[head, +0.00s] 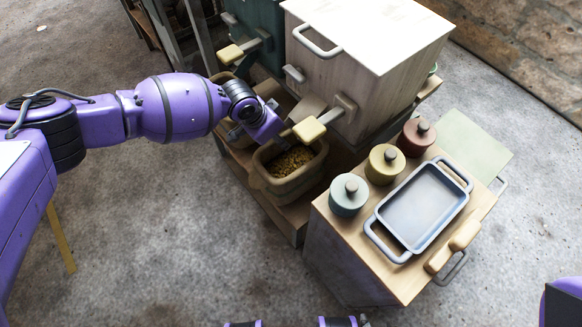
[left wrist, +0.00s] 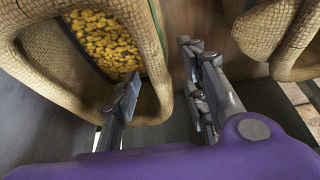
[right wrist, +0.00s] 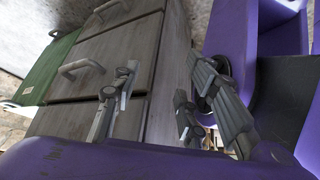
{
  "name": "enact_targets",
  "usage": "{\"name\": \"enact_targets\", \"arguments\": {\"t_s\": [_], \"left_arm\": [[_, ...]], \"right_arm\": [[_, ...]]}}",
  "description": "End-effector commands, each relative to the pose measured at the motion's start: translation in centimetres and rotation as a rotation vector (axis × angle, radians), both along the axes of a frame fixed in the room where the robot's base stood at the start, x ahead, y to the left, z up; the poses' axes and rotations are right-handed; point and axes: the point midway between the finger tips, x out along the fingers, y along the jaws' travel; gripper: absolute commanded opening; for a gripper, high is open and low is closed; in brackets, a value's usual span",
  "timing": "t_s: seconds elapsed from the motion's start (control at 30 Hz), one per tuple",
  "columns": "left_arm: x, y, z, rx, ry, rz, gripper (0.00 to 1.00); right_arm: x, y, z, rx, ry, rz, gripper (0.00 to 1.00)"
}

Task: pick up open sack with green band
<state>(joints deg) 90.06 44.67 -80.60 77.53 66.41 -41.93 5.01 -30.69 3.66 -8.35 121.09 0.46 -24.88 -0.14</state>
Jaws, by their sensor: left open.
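An open woven sack (head: 268,181) filled with yellow-brown pieces stands on a low wooden shelf in the head view. It also fills the upper left of the left wrist view (left wrist: 150,50). My left gripper (left wrist: 163,95) is open at this sack's rim. One finger overlaps the sack's mouth and rim, and the other is outside it, in the gap toward a second sack (left wrist: 270,28). I cannot tell whether the fingers touch the rim. My right gripper (right wrist: 152,100) is open and empty, near a drawer cabinet.
A pale wooden box with handles (head: 375,50) stands behind the sack, its tan-ended lever (head: 309,129) close to my left gripper. A cabinet at right holds a grey tray (head: 421,207) and three lidded jars (head: 384,165).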

Motion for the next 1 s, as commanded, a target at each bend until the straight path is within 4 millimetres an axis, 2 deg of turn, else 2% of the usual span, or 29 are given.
{"name": "enact_targets", "arguments": {"t_s": [0.1,0.23,0.7,1.0], "left_arm": [[0.1,-0.1,-0.1,-0.001,-0.001,-0.001,0.40],[0.1,-0.1,0.0,0.000,-0.002,-0.001,0.40],[0.1,-0.1,-0.5,-0.002,-0.001,0.001,0.40],[0.1,-0.1,-0.6,-0.001,-0.001,0.000,0.40]], "right_arm": [[1.0,0.1,0.2,0.000,-0.018,0.006,0.40],[1.3,0.1,0.4,0.000,-0.025,0.007,0.40],[0.1,-0.1,0.0,-0.002,-0.001,0.004,0.40],[0.0,-0.1,0.0,-0.002,-0.001,0.004,0.40]]}}
